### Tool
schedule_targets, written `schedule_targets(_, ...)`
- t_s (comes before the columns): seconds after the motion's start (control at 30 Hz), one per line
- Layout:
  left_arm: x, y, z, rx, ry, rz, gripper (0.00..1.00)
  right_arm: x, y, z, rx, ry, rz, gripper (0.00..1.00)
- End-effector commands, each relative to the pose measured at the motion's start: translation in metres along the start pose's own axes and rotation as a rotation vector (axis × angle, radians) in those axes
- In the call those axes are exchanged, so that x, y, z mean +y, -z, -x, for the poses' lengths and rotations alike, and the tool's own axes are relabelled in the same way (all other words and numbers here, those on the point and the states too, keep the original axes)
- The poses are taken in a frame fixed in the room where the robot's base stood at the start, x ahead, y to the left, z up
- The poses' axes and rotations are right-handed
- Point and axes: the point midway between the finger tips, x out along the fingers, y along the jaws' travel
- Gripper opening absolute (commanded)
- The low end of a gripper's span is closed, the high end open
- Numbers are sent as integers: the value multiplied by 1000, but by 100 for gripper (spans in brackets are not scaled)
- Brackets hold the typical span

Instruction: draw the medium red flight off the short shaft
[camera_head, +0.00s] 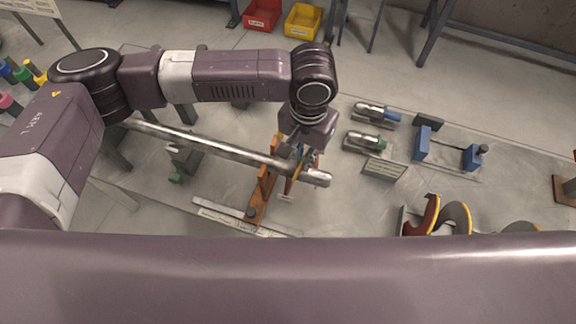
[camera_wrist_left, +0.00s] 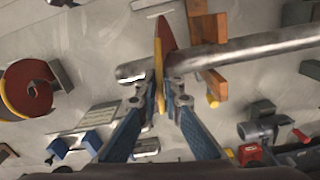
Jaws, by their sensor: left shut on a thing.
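The metal shaft (camera_head: 220,149) lies slanted in the head view, with its free end at the right; it also shows in the left wrist view (camera_wrist_left: 255,47). The red flight with a yellow rim (camera_wrist_left: 166,38) stands edge-on across the shaft close to that free end and appears to be around it. The shaft's tip shows just beyond the flight. My left gripper (camera_wrist_left: 161,92) is shut on the flight's rim from above. In the head view the gripper (camera_head: 297,165) hides most of the flight. My right gripper is not in view.
An orange-brown stand (camera_head: 265,186) holds the shaft just behind the flight. Other flights (camera_head: 428,214) stand at the right. Two silver tools (camera_head: 366,141) and blue blocks (camera_head: 423,143) lie beyond the shaft's end. Bare table lies between the shaft's end and those flights.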

Motion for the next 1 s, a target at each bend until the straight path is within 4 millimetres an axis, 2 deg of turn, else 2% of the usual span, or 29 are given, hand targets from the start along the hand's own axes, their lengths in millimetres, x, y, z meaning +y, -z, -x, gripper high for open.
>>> schedule_targets(1.0,47,9,2,1,-1,-2,0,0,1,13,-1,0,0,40)
